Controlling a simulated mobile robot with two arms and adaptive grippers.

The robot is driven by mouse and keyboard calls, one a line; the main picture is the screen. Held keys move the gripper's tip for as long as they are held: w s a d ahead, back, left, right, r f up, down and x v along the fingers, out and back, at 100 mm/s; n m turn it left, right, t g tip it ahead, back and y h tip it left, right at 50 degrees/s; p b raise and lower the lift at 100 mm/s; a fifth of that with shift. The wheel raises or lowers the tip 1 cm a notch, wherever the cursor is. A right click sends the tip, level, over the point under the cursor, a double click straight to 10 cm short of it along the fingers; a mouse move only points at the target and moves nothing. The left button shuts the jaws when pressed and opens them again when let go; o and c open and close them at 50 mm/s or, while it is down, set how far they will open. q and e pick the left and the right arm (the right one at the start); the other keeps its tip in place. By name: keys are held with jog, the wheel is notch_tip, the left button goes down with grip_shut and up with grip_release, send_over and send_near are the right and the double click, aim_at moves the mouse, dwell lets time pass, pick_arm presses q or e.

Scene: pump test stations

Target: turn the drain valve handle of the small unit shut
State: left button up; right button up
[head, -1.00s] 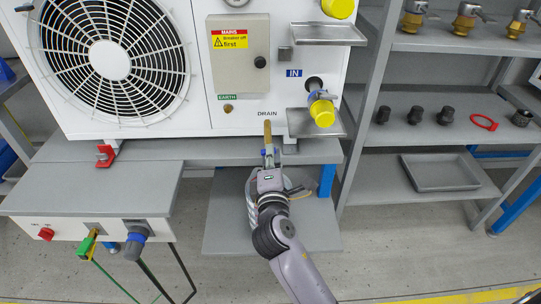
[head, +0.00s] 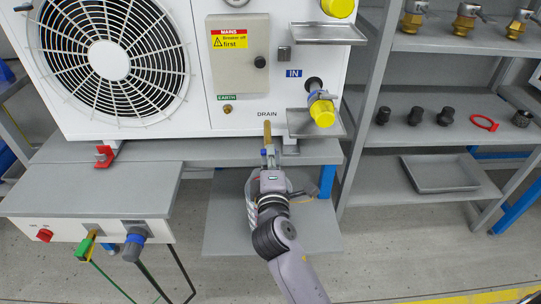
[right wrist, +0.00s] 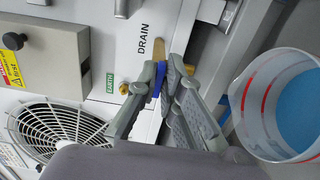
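The small unit (head: 190,125) is a white cabinet with a fan grille, labelled DRAIN at its lower edge. The brass drain valve (head: 267,127) points down below that label, and it also shows in the right wrist view (right wrist: 159,44). Its blue handle (right wrist: 157,82) sits between the fingertips of my right gripper (right wrist: 161,76), which look closed on it. In the head view the right gripper (head: 268,157) reaches up from below to the valve, and its fingers partly hide the handle. My left gripper is out of view.
A clear bucket (right wrist: 242,95) with red rings and blue contents stands below the valve, mostly behind my gripper in the head view. A small metal tray (head: 316,123) juts out right of the valve. A shelf rack (head: 372,90) stands farther right.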

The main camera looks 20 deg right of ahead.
jog(key=o, duration=0.4)
jog(key=v, duration=0.7)
jog(key=shift+s, duration=0.3)
jog(key=shift+a, duration=0.1)
